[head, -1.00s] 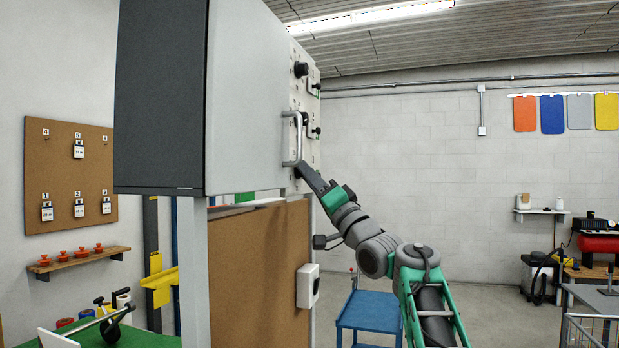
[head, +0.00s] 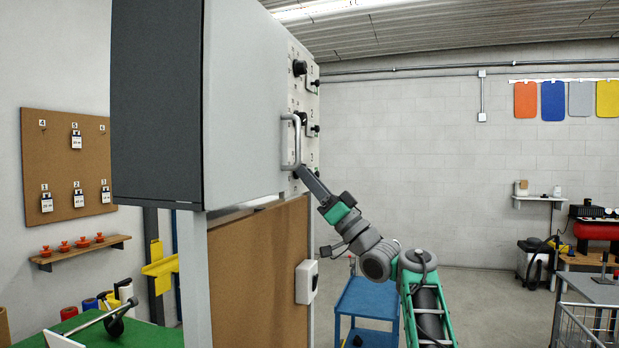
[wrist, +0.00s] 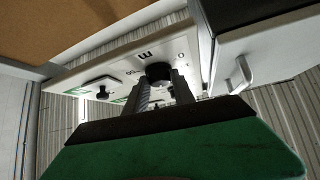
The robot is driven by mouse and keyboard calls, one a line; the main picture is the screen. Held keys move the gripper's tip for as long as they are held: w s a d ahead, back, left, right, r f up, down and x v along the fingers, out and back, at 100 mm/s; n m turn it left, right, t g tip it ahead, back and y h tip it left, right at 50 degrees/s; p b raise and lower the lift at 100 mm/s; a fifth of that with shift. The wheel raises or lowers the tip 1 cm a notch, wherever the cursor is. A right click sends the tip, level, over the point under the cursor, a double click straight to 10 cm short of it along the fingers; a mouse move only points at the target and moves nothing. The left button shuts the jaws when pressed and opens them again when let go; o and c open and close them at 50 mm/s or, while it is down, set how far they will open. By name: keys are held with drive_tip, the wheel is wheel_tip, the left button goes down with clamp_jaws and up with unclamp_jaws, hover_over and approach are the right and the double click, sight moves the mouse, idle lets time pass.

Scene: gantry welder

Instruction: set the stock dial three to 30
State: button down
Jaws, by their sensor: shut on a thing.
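In the wrist view a round black dial knob (wrist: 158,71) sits on the pale panel (wrist: 115,58) of the cabinet. A mark that reads as a sideways 3 is printed beside it, with a 0 to its right and a partly legible scale mark to its left. My gripper (wrist: 161,86) is shut on this knob, with one finger on each side. The pointer of the knob cannot be made out. In the head view my gripper (head: 301,172) reaches the low part of the panel, and the knob is hidden there.
The grey cabinet door (head: 245,100) stands left of my gripper, with its bar handle (head: 297,140) close by. Other black knobs (head: 300,68) sit higher on the panel. A white box (head: 306,283) is on the brown board below. A blue cart (head: 368,302) stands behind my arm.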

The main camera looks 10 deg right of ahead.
drive_tip(key=c, duration=1.1)
unclamp_jaws()
drive_tip(key=shift+o, duration=0.2)
drive_tip(key=b+v, duration=0.4)
drive_tip(key=v, duration=0.3)
drive_tip(key=shift+s+d+f+b, duration=0.2)
drive_tip(key=shift+s+f+b, duration=0.05)
drive_tip(key=shift+b, duration=0.1)
